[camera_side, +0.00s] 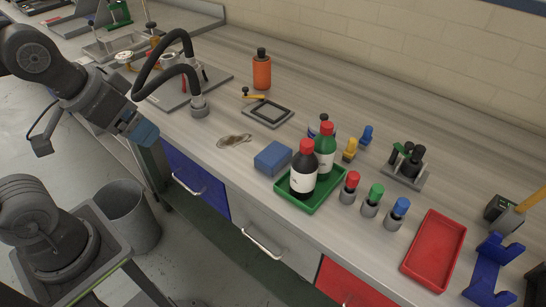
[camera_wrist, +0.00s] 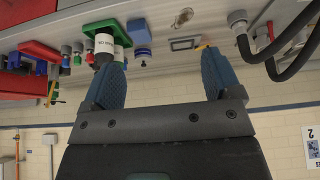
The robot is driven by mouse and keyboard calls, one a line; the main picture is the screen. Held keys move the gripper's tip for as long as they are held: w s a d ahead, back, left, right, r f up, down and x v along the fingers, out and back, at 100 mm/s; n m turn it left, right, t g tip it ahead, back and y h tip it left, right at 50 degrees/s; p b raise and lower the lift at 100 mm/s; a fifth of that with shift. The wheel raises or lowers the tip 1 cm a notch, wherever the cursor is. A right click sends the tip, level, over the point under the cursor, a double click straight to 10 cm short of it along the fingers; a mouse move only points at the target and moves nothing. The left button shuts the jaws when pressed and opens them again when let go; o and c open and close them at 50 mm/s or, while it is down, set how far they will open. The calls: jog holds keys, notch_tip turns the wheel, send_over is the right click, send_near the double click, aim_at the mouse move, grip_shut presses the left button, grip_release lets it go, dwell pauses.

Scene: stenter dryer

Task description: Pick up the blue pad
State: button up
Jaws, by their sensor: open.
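The blue pad (camera_side: 273,158) is a small blue block lying on the grey wood-grain worktop, left of the green tray (camera_side: 310,199) that holds two bottles. It also shows in the wrist view (camera_wrist: 138,32), where the scene appears upside down, above and between my fingers. My gripper (camera_side: 142,131) is in the air near the worktop's front edge, well to the left of the pad. It is open, and its two blue fingers (camera_wrist: 164,78) are apart with nothing between them. The pad's underside is hidden.
A dark red-capped bottle (camera_side: 304,172) and a green bottle (camera_side: 325,150) stand close right of the pad. A greyish stain or cloth (camera_side: 234,140) lies left of it. A black hose (camera_side: 184,70) arches near my gripper. Capped vials (camera_side: 349,187) and a red tray (camera_side: 434,250) are farther right.

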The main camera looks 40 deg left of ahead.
jog(key=shift+o, duration=1.3)
jog(key=m+g, duration=0.6)
jog(key=m, duration=1.2)
send_over(274, 153)
notch_tip(274, 153, down, 7)
notch_tip(274, 153, down, 14)
jog(key=shift+f, duration=0.1)
jog(key=shift+c, duration=0.2)
jog(key=c, duration=0.6)
